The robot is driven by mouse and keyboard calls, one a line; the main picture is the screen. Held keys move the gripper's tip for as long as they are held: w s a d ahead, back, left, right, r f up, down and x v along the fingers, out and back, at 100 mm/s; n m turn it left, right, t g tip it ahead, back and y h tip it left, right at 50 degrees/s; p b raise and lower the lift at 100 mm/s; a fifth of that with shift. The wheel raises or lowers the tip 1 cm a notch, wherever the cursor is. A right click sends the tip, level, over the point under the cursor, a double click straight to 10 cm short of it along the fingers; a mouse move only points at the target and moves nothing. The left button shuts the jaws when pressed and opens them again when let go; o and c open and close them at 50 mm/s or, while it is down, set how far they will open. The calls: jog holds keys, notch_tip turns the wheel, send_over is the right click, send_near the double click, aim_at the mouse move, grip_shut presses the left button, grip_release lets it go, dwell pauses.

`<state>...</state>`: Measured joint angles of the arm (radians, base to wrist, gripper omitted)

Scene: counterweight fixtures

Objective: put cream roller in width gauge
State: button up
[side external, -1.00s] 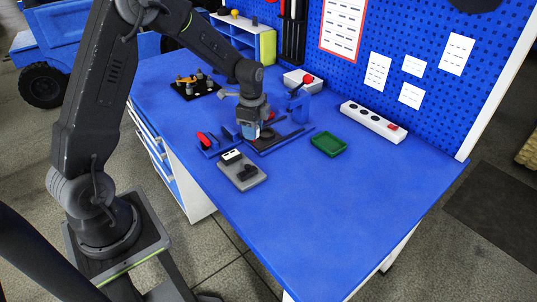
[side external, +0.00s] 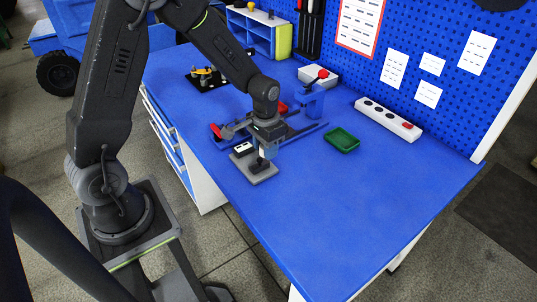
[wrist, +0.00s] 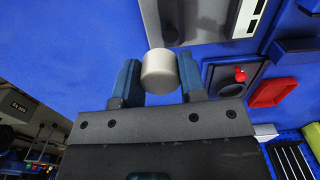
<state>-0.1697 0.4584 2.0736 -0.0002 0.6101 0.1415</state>
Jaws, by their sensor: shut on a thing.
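My gripper (side external: 263,153) is over the grey base plate of what looks like the width gauge (side external: 267,174). The plate carries a small white box with a dark window and a black block. In the wrist view, my two blue fingers are shut on the cream roller (wrist: 160,74), whose rounded end shows between them. The grey plate also shows at the top of the wrist view (wrist: 205,22). In the side view the roller is mostly hidden by my gripper. I cannot tell whether the roller touches the gauge.
A green tray (side external: 341,140) lies to the right of my gripper. A blue fixture (side external: 312,101) stands behind it, near a grey box (side external: 319,75) and a white power strip (side external: 388,120). A black board with parts (side external: 207,78) is at the back left. The front right tabletop is clear.

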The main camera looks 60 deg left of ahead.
jog(key=s+a+r+n, duration=0.2)
jog(key=s+a+r, duration=0.15)
jog(key=a, duration=0.35)
jog(key=s+a+r+n, duration=0.1)
jog(key=s+a+r, duration=0.2)
jog(key=s+a, duration=0.35)
send_over(250, 159)
notch_tip(250, 159, down, 7)
jog(key=shift+r, duration=0.15)
jog(key=shift+d+f, duration=0.1)
jog(key=shift+f, duration=1.95)
jog(key=shift+f, duration=0.25)
jog(key=shift+f, duration=0.4)
jog(key=o, duration=0.6)
jog(key=shift+o, duration=0.3)
jog(key=shift+s, duration=0.1)
